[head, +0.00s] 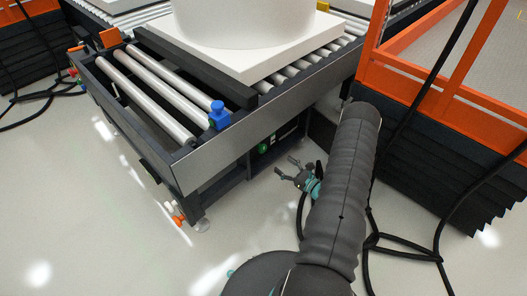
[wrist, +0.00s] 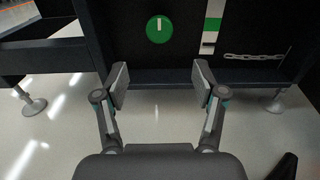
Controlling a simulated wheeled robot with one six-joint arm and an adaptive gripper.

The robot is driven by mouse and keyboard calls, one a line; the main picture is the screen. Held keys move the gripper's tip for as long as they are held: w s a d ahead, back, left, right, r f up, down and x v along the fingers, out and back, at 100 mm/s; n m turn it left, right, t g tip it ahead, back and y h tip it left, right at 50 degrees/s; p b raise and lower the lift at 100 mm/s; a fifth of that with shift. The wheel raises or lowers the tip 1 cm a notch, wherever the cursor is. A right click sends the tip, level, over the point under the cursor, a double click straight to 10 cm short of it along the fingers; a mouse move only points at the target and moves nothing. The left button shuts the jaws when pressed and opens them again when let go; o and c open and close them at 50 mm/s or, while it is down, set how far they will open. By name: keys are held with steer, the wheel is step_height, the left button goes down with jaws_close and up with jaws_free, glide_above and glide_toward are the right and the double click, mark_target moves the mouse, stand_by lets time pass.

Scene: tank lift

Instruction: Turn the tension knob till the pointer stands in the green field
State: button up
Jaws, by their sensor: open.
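The tension knob (wrist: 159,29) is a round green disc with a white mark pointing up, on the dark frame panel in the wrist view. It shows small in the head view (head: 263,148), under the conveyor's side rail. My gripper (wrist: 160,86) is open and empty. Its fingers are spread below the knob in the picture, apart from it. In the head view my gripper (head: 284,166) is low beside the frame.
A roller conveyor (head: 150,80) carries a white slab (head: 245,62) with a large white tank (head: 240,18). A blue part (head: 218,116) sits on the rail. Orange-framed bellows (head: 430,130) and black cables (head: 405,250) are at right.

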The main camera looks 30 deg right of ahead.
mark_target(264, 151)
steer(key=x, duration=1.2)
steer(key=c, duration=1.1)
steer(key=shift+a, duration=0.2)
steer(key=shift+c, duration=0.3)
steer(key=shift+d, duration=0.1)
